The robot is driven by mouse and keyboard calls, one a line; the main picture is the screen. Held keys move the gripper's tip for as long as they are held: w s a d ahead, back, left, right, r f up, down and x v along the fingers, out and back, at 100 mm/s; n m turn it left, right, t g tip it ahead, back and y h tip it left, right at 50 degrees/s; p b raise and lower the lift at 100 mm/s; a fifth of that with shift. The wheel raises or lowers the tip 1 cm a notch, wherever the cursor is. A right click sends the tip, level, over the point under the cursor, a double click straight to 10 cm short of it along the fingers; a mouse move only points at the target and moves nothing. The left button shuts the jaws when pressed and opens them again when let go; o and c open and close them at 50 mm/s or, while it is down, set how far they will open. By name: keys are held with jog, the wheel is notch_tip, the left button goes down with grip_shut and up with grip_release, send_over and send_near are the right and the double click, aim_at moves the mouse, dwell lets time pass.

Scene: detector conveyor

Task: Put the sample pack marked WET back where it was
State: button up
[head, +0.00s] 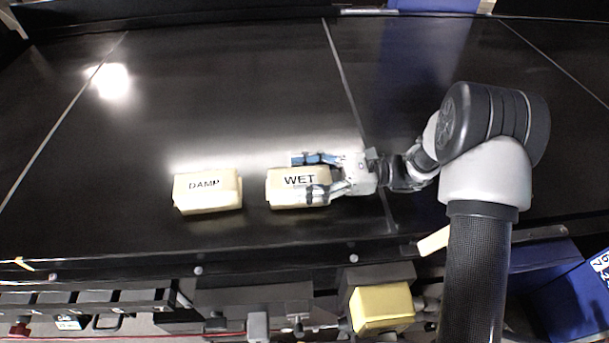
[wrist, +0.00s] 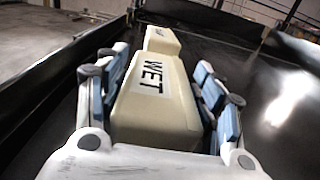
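The pale yellow sample pack marked WET (head: 290,190) lies on the black conveyor, label up, near its front edge. It fills the middle of the wrist view (wrist: 155,100). My gripper (head: 312,176) reaches in from the right, with one finger on the far side of the pack and one on the near side. In the wrist view my gripper (wrist: 162,75) has its fingers astride the pack, with a thin gap showing at the right finger. The gripper looks open; contact at the left finger is unclear. The far finger and near finger hide parts of the pack's sides.
A similar pack marked DAMP (head: 208,194) lies just left of the WET pack, beyond it in the wrist view (wrist: 162,40). A yellow block (head: 382,306), no label visible, sits below the conveyor's front edge. The conveyor (head: 220,110) is clear behind the packs.

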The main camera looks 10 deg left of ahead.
jog(key=shift+o, duration=1.3)
jog(key=shift+r, duration=0.1)
